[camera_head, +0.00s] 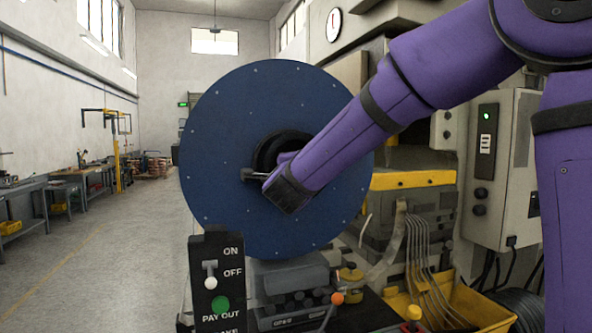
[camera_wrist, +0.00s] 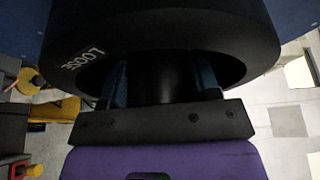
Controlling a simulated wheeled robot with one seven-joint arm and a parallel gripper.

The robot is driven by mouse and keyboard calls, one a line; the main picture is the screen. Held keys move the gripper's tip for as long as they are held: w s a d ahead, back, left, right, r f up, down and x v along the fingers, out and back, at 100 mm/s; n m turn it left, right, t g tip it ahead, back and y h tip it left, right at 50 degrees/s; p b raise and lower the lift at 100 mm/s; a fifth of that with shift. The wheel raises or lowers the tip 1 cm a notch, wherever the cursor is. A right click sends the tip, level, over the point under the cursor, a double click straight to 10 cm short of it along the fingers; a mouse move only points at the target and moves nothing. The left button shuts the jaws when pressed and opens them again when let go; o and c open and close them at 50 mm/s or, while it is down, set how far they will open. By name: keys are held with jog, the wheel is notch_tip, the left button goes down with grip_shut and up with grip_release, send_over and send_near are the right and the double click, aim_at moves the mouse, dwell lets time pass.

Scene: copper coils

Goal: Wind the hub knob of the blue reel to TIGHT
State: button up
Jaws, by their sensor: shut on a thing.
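The blue reel (camera_head: 230,110) stands upright, facing me, with its black hub knob (camera_head: 268,150) at the centre. My purple arm crosses the reel from the right, and its end covers part of the knob. In the wrist view the knob shows as a thick black ring (camera_wrist: 190,25) with the word LOOSE on its left side, seen at a slant. My gripper (camera_wrist: 162,85) is shut on the dark middle part of the hub knob, one finger on each side. No TIGHT mark is visible; the knob's far side is hidden.
A black control box (camera_head: 217,280) with ON, OFF and PAY OUT labels stands in front of the reel at lower left. A yellow bin (camera_head: 470,315) and machine cabinets are on the right. The floor aisle on the left is clear.

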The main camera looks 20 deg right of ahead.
jog(key=m+g, duration=0.1)
jog(key=m, duration=0.2)
jog(key=shift+m, duration=0.3)
jog(key=shift+r+m+g+y, duration=0.1)
jog(key=shift+m+g+y, duration=0.65)
jog(key=shift+m, duration=0.85)
jog(key=o, duration=0.9)
jog(key=shift+d, duration=0.1)
jog(key=v, duration=1)
jog(key=shift+s+r, duration=0.1)
jog(key=shift+s, duration=0.3)
